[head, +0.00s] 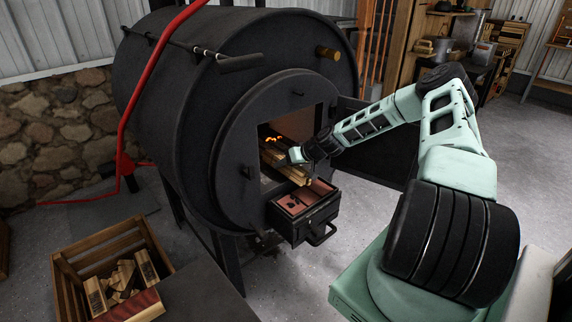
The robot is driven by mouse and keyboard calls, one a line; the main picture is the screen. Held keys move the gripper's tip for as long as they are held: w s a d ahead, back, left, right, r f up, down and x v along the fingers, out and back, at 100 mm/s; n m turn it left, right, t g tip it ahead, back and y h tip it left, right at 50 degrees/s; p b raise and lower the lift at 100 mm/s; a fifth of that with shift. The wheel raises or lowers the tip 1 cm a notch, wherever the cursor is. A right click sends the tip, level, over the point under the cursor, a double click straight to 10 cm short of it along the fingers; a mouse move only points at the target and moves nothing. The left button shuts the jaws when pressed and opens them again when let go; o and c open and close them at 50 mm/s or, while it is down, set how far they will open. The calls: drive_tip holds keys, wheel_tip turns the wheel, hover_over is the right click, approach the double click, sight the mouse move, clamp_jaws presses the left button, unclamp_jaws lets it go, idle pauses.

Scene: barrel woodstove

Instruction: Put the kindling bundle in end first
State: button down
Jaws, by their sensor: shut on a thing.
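The black barrel stove (190,80) stands in the middle with its square front opening facing right and its door (375,150) swung open to the right. My gripper (292,158) is at the opening, shut on the kindling bundle (280,162). The bundle is several pale wood sticks, lying lengthwise through the opening, with the far end inside and the near end around the lower sill. Small orange flames or embers (273,139) show behind it. My fingers are small and partly hidden by the wrist, and the bundle's far end is hard to make out.
An open ash drawer (318,222) with a handle juts out below the opening. A wooden crate (70,285) with split wood stands at lower left. Shelves (440,30) stand at the back right. The right floor is clear.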

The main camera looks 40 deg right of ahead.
drive_tip(key=shift+f, duration=0.25)
drive_tip(key=shift+r, duration=0.1)
drive_tip(key=c, duration=0.7)
unclamp_jaws()
drive_tip(key=shift+o, duration=0.2)
drive_tip(key=shift+o, duration=1.3)
drive_tip(key=shift+d, duration=0.1)
drive_tip(key=shift+d, duration=0.1)
drive_tip(key=shift+c, duration=0.2)
drive_tip(key=shift+s, duration=0.1)
